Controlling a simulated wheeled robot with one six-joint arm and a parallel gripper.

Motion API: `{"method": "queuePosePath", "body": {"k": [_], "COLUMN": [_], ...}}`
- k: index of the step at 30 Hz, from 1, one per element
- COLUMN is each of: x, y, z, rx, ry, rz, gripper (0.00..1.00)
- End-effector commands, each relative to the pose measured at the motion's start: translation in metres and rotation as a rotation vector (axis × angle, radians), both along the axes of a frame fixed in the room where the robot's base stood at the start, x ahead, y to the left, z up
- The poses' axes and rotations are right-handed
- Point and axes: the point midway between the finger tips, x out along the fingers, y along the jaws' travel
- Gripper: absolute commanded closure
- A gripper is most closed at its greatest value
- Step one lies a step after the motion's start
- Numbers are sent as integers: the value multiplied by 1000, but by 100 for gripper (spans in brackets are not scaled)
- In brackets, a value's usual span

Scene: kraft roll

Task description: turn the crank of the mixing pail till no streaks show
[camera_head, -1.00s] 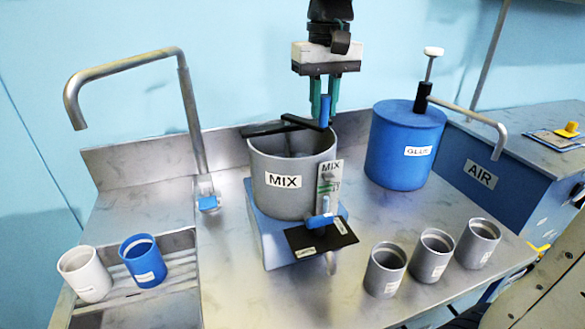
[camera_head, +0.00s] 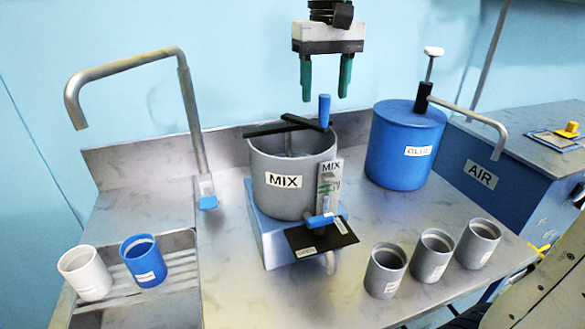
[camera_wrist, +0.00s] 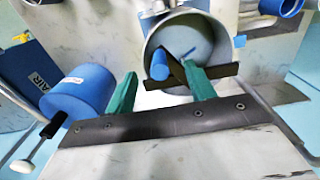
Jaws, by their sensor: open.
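The grey mixing pail (camera_head: 275,194), labelled MIX, stands on a blue base in the middle of the counter. A black crank bar (camera_head: 290,124) lies across its top, with an upright blue handle (camera_head: 324,111) at its right end. My gripper (camera_head: 326,92) is open and empty, with its green fingers above the handle and apart from it. In the wrist view the handle (camera_wrist: 159,66) shows between and beyond my open fingertips (camera_wrist: 160,74), and the pail (camera_wrist: 220,58) opens behind it. The pail's contents are mostly hidden, so I cannot tell about streaks.
A blue GLUE drum (camera_head: 398,155) with a pump spout stands right of the pail. A bent metal tap (camera_head: 190,110) rises at the left. Grey cups (camera_head: 432,255) stand front right; white (camera_head: 85,273) and blue (camera_head: 143,260) cups sit on the left rack.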

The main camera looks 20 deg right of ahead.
Motion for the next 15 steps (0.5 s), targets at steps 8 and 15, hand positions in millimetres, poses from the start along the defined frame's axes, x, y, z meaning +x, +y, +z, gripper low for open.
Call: {"method": "queuePosePath", "body": {"k": [8,15], "x": [0,0], "y": [0,0], "z": [28,51], "rx": [0,0], "ry": [-1,-2], "rz": [0,0], "gripper": [45,45]}}
